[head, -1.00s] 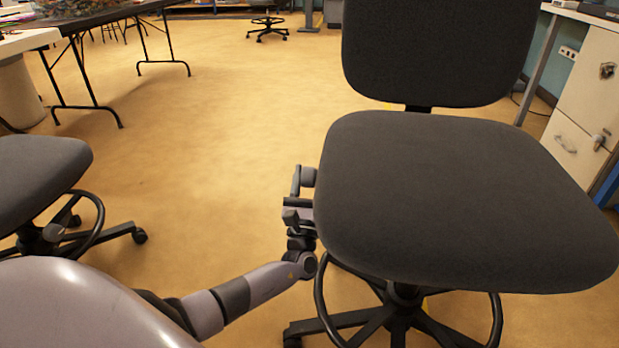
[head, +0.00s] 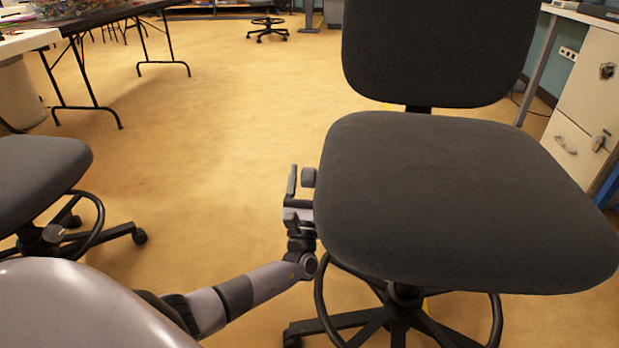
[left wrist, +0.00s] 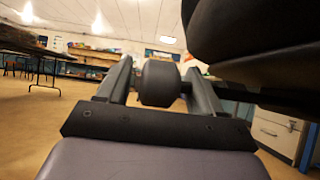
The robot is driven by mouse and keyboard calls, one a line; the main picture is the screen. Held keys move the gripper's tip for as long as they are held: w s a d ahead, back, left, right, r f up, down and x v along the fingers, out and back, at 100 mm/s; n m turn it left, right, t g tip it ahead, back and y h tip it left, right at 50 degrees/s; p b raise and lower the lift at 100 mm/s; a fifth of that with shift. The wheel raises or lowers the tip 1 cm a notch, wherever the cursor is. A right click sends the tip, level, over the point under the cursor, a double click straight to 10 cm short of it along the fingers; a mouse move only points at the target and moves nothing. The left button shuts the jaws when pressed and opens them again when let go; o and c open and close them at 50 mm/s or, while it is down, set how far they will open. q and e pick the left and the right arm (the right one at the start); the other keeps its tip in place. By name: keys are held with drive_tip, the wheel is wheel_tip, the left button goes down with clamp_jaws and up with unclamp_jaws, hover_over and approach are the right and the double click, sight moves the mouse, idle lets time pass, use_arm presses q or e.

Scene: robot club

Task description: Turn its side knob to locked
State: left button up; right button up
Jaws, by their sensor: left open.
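The office chair with a dark grey seat (head: 450,200) and upright backrest (head: 440,50) stands right of centre in the head view. Its side knob (head: 309,178), a short dark grey cylinder, sticks out at the seat's left edge. My left gripper (head: 301,188) is upright beside the seat, and the seat hides part of it. In the left wrist view the knob (left wrist: 159,84) sits between the two open fingers, on a thin shaft running right beneath the seat (left wrist: 255,35). I cannot tell whether either finger touches it. My right gripper is out of view.
The chair's foot ring (head: 322,310) and base lie below my left arm. A second chair (head: 40,175) stands at the left edge. A folding table (head: 90,18) is at the back left, and a drawer cabinet (head: 580,110) at the right. The floor between is clear.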

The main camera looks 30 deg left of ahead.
sight(309, 187)
use_arm(q)
drive_tip(key=v, duration=0.7)
drive_tip(key=shift+p, duration=0.4)
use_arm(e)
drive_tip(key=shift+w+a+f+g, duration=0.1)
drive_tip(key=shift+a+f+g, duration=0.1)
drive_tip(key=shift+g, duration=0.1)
